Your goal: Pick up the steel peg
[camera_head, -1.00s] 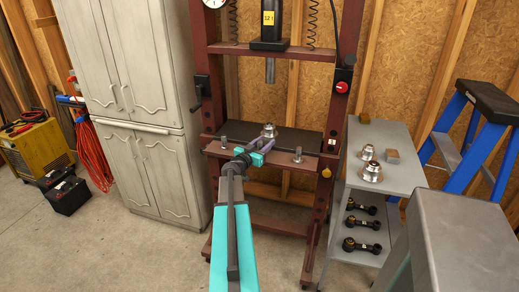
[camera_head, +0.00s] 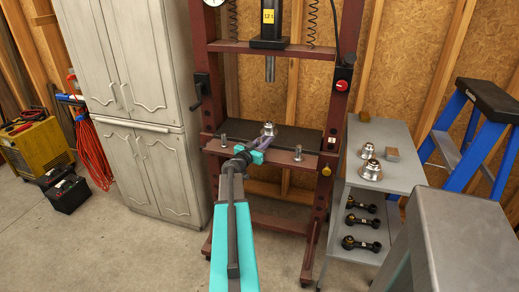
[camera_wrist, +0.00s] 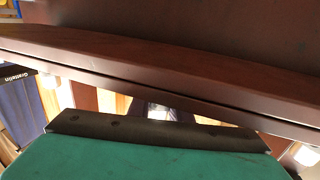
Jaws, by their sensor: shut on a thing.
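My gripper (camera_head: 268,138) is at the press bed, with its purple fingers beyond the teal wrist. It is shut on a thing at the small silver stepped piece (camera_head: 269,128). The exact contact is too small to tell. Two upright steel pegs stand on the press's front beam, a left one (camera_head: 223,141) and a right one (camera_head: 298,153), both apart from my gripper. In the wrist view a dark red beam (camera_wrist: 150,72) crosses above my green gripper body, and neither the fingertips nor the held thing can be made out.
The red press frame (camera_head: 336,105) has uprights on both sides of my gripper and a ram (camera_head: 270,68) above. A grey cart (camera_head: 405,176) with silver parts stands at right. A pale cabinet (camera_head: 130,80) stands at left.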

